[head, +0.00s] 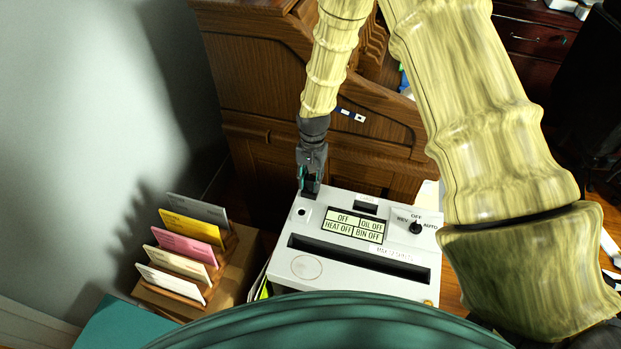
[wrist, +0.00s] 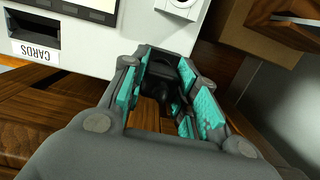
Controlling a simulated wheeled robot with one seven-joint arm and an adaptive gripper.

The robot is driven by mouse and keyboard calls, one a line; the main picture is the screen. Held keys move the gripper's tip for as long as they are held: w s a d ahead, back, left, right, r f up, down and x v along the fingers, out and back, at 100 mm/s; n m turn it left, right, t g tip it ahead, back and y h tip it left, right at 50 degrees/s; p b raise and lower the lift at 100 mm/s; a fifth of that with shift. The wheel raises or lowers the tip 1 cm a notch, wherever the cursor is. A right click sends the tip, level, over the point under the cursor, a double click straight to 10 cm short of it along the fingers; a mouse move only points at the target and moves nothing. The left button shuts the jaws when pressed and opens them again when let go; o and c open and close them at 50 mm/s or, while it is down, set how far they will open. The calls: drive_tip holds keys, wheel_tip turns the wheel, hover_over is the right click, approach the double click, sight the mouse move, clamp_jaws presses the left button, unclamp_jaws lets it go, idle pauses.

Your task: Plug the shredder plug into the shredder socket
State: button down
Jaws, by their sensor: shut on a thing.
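The white shredder (head: 345,283) has a long dark slot, display labels and a knob on its top. My gripper (head: 310,186) is at its back left corner, pointing down, with its teal-padded fingers shut on a black plug (head: 310,194). In the wrist view the black plug (wrist: 155,86) sits between the finger pads, partly hidden and dark. A small round fitting (head: 302,211) with a dark centre is on the shredder top just in front of my gripper. I cannot tell whether it is the shredder socket, or whether the plug touches the shredder.
A wooden desk (head: 265,100) stands close behind the shredder. A card rack (head: 185,245) with several coloured cards stands on a brown box to the left. A dark "CARDS" slot (wrist: 33,32) shows in the wrist view. My arm covers the right side.

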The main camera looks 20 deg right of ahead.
drive_tip(key=shift+f, duration=0.5)
drive_tip(key=c, duration=1)
unclamp_jaws()
wheel_tip(320, 180, up, 12)
drive_tip(key=w, duration=0.1)
drive_tip(key=shift+w+d, duration=0.15)
drive_tip(key=shift+d, duration=0.3)
